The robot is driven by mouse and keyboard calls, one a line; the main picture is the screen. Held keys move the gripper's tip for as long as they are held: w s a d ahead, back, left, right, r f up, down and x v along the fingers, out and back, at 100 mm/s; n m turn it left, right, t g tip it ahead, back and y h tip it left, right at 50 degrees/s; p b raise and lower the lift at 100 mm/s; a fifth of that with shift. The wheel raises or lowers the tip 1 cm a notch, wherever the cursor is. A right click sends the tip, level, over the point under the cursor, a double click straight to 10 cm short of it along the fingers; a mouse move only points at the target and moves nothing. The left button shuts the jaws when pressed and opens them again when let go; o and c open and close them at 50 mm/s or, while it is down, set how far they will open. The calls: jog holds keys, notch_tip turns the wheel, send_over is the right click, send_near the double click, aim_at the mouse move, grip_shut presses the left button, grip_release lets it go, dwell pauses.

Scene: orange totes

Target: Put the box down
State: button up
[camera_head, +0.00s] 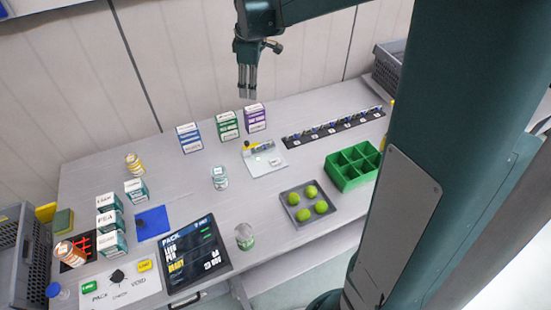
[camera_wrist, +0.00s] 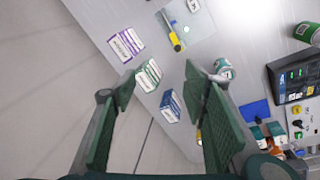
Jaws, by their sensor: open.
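My gripper (camera_head: 248,95) hangs fingers-down above the back of the table, over the purple and green boxes. In the wrist view my gripper (camera_wrist: 160,82) is open, with nothing between its fingers. Three boxes stand upright in a row at the table's back: a blue box (camera_head: 189,138), a green box (camera_head: 228,125) and a purple box (camera_head: 255,117). The wrist view also shows the purple box (camera_wrist: 126,45), the green box (camera_wrist: 148,75) and the blue box (camera_wrist: 171,106). Several teal-and-white boxes (camera_head: 109,222) stand at the left. Which box the task means cannot be told.
A green divided crate (camera_head: 352,167), a tray (camera_head: 292,214) of green balls, a dark screen (camera_head: 194,255) and jars occupy the front. A black strip (camera_head: 333,127) lies at the back right. Grey totes (camera_head: 22,255) flank the table. Its middle has free room.

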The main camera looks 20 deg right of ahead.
jog(key=s+a+r+m+t, duration=0.1)
jog(key=s+r+m, duration=0.1)
jog(key=s, duration=0.3)
jog(key=s+a+r+m, duration=0.1)
jog(key=s+a+r, duration=0.1)
jog(key=s, duration=0.3)
jog(key=s+a+f+m+t, duration=0.1)
jog(key=s+m, duration=0.3)
jog(key=s, duration=0.8)
jog(key=s+a+f+m+t, duration=0.2)
jog(key=s+a+m, duration=0.1)
jog(key=s, duration=1)
jog(key=shift+s+f+m+t, duration=0.2)
jog(key=shift+f+m+t, duration=0.15)
jog(key=shift+m, duration=0.35)
